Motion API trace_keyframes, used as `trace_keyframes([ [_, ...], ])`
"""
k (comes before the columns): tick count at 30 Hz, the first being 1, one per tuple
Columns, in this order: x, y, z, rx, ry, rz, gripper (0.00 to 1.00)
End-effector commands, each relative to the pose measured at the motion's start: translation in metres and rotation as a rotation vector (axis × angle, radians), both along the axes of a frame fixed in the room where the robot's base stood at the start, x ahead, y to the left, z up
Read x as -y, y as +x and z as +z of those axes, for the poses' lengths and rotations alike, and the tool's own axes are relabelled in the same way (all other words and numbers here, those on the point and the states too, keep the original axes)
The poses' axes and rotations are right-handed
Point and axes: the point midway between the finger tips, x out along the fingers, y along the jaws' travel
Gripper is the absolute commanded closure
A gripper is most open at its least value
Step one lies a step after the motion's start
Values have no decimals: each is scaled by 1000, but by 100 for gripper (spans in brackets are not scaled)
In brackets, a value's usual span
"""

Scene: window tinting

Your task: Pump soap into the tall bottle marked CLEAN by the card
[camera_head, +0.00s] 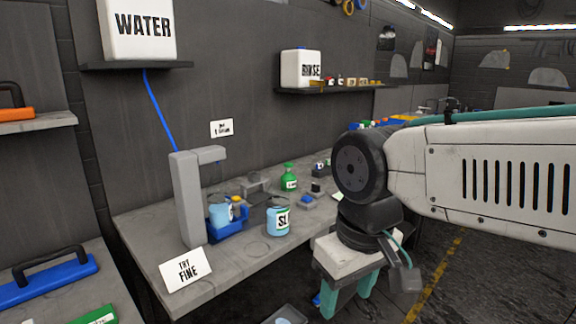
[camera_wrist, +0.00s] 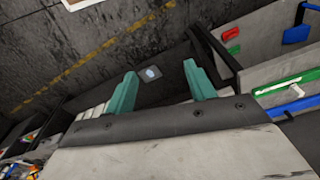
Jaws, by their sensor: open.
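My gripper (camera_head: 347,297) has two teal fingers, spread apart and empty, pointing down in front of the bench's right end. A white card (camera_head: 187,270) reading something like "TRY FINE" stands at the bench's front left. A light blue container (camera_head: 220,216) is in a blue holder under a grey dispenser tower (camera_head: 187,200). A light blue container marked "SL" (camera_head: 278,220) stands right of it. A green bottle (camera_head: 289,177) stands farther back. I cannot read CLEAN on any bottle.
A grey bench (camera_head: 245,262) runs along the wall, with small blocks near the green bottle. A WATER tank (camera_head: 140,30) feeds a blue tube down to the tower. A RINSE tank (camera_head: 300,68) sits on a shelf. A small grey square (camera_wrist: 151,73) lies below my fingers.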

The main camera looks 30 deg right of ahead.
Motion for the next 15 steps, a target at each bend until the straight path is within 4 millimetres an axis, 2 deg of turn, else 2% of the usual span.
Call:
trace_keyframes([
  [1,0,0,0,0,0,0,45],
  [7,0,0,0,0,0,0,100],
  [15,0,0,0,0,0,0,100],
])
